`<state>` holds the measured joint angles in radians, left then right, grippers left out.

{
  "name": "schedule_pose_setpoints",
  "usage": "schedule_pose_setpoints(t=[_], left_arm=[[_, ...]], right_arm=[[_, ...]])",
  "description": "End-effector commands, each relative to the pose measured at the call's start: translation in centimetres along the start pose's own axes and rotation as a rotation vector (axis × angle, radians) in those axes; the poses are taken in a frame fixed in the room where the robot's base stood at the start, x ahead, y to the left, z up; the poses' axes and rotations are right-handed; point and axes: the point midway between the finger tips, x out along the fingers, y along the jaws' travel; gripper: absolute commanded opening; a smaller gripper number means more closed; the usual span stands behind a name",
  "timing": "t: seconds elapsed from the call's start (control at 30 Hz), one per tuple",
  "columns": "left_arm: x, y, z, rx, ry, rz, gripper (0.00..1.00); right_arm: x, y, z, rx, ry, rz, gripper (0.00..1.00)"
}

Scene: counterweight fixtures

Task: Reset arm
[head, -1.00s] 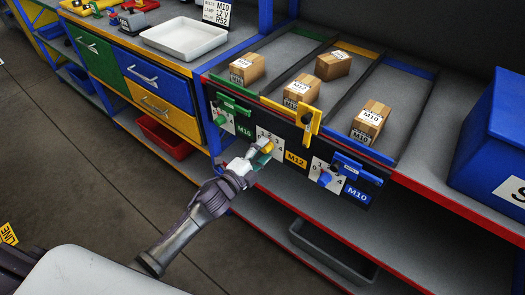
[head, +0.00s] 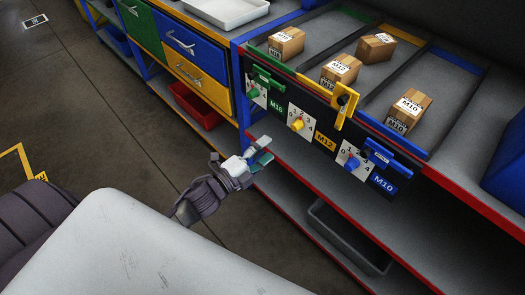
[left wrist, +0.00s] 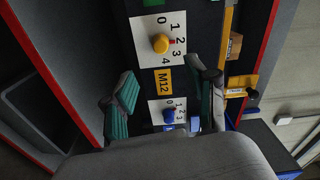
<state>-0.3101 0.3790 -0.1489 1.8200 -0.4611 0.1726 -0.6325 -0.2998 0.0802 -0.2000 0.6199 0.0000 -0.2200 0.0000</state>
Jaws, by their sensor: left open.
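My left gripper (head: 262,151) is open and empty, in front of the black dial panel and apart from it. Its two green-padded fingers frame the panel in the left wrist view (left wrist: 168,100). The yellow dial knob (head: 297,124) on the M12 plate also shows in the left wrist view (left wrist: 160,43), its red mark near 2. The green knob (head: 254,92) is at M16 and the blue knob (head: 352,163) at M10. The yellow latch (head: 343,105) stands across the panel edge; the green latch (head: 268,83) and blue latch (head: 387,161) lie along it. My right gripper is out of view.
Several cardboard boxes, one labelled M10 (head: 409,110), sit in the lanes above the panel. A grey bin (head: 345,240) is on the lower shelf, a red bin (head: 196,104) under the drawers. A white tray (head: 226,11) is at the top. Floor left of my gripper is clear.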

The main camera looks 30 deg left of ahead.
Motion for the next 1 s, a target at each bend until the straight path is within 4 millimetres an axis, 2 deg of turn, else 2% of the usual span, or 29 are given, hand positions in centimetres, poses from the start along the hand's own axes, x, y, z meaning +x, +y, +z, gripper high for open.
schedule_pose_setpoints(t=[0.13,0.6,0.7,0.77,0.87,0.97,1.0], left_arm=[[-0.7,0.0,0.0,0.0,0.0,0.001,0.57],[-0.7,0.0,0.0,0.0,0.0,0.0,0.57],[-0.8,0.8,0.3,-0.018,-0.012,0.014,0.57],[-0.9,2.3,0.9,-0.053,-0.036,0.042,0.57],[-1.8,6.9,2.7,-0.161,-0.112,0.126,0.57],[-3.9,13.7,4.7,-0.316,-0.228,0.243,0.57],[-5.0,16.5,5.3,-0.383,-0.281,0.291,0.57]], right_arm=[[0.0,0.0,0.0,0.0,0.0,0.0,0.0],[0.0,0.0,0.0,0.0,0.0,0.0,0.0],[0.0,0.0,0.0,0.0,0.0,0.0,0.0],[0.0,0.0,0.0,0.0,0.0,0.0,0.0],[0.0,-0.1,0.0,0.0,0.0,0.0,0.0],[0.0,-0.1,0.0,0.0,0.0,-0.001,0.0],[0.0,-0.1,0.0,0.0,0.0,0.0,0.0]])
